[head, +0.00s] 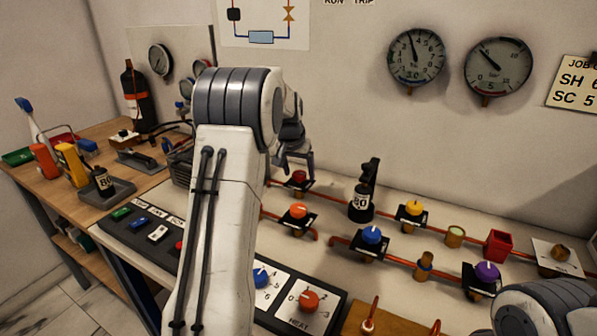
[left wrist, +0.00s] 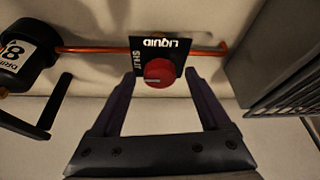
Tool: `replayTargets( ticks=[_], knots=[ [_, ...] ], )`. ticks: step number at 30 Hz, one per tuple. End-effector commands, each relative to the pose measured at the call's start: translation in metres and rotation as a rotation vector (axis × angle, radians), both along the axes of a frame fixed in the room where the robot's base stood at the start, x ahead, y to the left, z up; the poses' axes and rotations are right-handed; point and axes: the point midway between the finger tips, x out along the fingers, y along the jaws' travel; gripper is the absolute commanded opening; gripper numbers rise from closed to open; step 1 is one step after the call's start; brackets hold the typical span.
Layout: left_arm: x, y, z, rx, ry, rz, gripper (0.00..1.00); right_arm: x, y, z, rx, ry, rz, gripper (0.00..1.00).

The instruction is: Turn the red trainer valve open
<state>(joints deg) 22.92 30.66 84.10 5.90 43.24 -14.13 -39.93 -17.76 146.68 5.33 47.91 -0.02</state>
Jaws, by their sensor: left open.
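The red trainer valve (head: 299,176) is a round red knob on a black plate at the back of the bench, on a copper pipe. In the left wrist view the red knob (left wrist: 158,73) sits on its plate (left wrist: 150,48), lettered LIQUID and SHUT. My left gripper (head: 294,163) is open just over the red valve and partly covers it in the head view. In the left wrist view the gripper's fingers (left wrist: 161,82) are spread to either side of the knob, with gaps visible. My right gripper is not in view.
Orange (head: 298,211), blue (head: 371,235), yellow (head: 413,208) and purple (head: 487,271) valves stand along the pipes. A control panel with a blue knob and a red knob (head: 309,300) lies in front.

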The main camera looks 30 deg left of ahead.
Motion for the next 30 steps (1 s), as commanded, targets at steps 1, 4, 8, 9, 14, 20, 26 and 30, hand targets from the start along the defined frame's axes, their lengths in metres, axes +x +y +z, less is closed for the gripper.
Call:
replayTargets(
  ticks=[1,4,8,9,14,20,26,30],
  knots=[
    [0.001,0.000,-0.001,0.000,0.000,0.000,0.80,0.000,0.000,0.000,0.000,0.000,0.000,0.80],
    [0.001,0.000,-0.001,0.000,-0.001,0.000,0.80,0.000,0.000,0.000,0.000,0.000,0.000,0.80],
    [0.001,0.000,-0.001,0.000,-0.001,0.000,0.76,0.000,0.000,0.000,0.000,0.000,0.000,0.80],
    [0.000,0.000,-0.001,0.000,-0.001,0.000,0.60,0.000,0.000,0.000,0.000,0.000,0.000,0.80],
    [0.000,0.000,-0.001,0.000,0.000,0.000,0.00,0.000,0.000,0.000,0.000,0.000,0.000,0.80],
    [0.000,0.000,0.000,0.000,0.000,0.009,0.00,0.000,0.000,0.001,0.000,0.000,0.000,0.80],
    [0.000,-0.001,0.001,0.000,0.001,0.067,0.00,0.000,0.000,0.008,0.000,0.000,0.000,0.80],
    [0.001,-0.002,0.002,0.000,0.001,0.152,0.00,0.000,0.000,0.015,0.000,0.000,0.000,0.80]
  ],
)
